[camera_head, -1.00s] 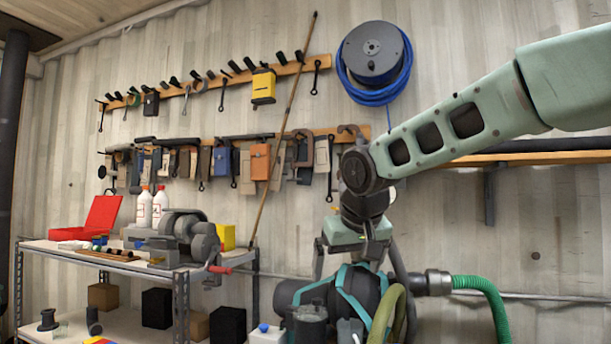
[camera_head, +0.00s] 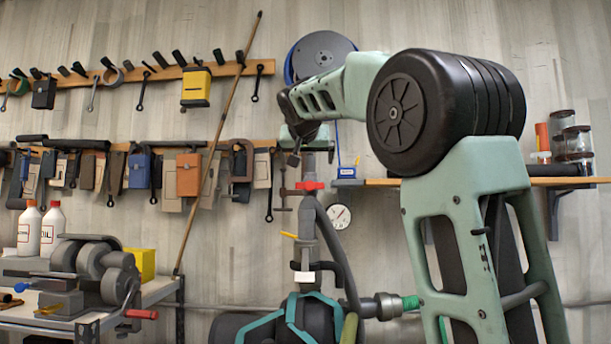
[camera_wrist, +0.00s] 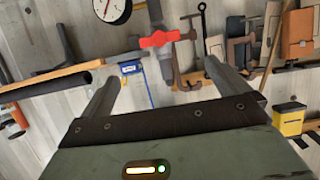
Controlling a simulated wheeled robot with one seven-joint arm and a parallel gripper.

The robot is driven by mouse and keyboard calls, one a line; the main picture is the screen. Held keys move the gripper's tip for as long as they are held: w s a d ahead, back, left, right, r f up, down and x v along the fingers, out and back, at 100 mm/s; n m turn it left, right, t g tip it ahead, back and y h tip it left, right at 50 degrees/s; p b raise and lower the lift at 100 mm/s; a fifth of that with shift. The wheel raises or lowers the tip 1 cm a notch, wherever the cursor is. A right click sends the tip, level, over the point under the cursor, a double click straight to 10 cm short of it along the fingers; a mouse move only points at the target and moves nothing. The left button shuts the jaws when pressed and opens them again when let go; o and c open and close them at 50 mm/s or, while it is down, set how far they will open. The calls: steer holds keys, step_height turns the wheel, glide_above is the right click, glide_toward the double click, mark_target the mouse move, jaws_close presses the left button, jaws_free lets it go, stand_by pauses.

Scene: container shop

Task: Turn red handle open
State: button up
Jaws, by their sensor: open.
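The red handle (camera_head: 310,185) sits on a grey upright pipe (camera_head: 308,222) against the wall in the head view. In the wrist view the red handle (camera_wrist: 159,38) shows beyond the fingers and roughly between them, lying nearly level across the pipe. My gripper (camera_head: 301,160) is just above the red handle in the head view, partly hard to make out against the pipe and tools. In the wrist view my gripper (camera_wrist: 162,75) is open, with its two fingers spread and nothing between them. The fingers look apart from the handle.
A white gauge (camera_head: 339,216) is right of the pipe. A wooden shelf (camera_head: 400,182) with jars (camera_head: 572,142) runs to the right. A blue box (camera_head: 347,172) and a hanging clamp (camera_head: 241,170) flank the pipe. Below is a black tank with teal straps (camera_head: 290,320).

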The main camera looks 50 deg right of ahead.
mark_target(310, 184)
steer(key=p+x, duration=0.4)
steer(key=x, duration=0.2)
steer(key=p+x, duration=0.4)
steer(key=x, duration=0.2)
steer(key=shift+w+d, duration=0.25)
steer(key=shift+d, duration=0.15)
steer(key=shift+p+x, duration=0.5)
steer(key=shift+x, duration=0.25)
steer(key=shift+a+f, duration=0.1)
steer(key=c, duration=0.9)
